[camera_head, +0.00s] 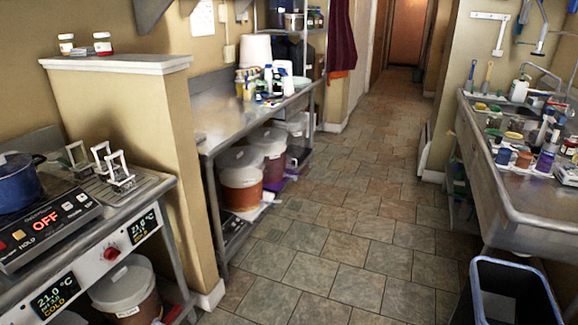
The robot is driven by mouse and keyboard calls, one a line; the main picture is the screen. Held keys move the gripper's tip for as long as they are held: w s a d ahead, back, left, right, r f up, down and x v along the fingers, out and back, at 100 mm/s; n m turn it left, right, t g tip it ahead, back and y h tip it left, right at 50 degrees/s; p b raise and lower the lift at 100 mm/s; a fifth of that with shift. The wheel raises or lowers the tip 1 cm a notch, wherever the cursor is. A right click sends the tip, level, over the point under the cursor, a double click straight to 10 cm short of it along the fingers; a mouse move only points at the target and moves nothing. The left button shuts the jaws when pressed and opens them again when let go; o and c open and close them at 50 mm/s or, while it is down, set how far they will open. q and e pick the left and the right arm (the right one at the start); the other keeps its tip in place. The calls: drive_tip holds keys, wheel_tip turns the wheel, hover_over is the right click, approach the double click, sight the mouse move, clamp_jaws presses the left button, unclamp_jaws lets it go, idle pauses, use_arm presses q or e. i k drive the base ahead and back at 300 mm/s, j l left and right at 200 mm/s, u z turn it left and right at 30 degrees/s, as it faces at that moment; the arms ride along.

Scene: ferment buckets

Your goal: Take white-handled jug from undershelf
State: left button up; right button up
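I cannot pick out a jug with a white handle for certain. Another lidded bucket (127,294) stands under the near left counter, cut off at the bottom edge. Neither of my grippers shows in the head view.
A half wall (125,130) separates the near counter, with its blue pot (18,184) and white-handled frames (118,172), from the long table. The tiled floor (325,220) is open. A sink counter (490,175) and black bin (512,290) stand at right.

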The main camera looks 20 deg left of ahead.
sight(290, 163)
drive_tip(key=u, duration=0.3)
drive_tip(key=i, duration=7.45)
drive_tip(key=u, duration=0.2)
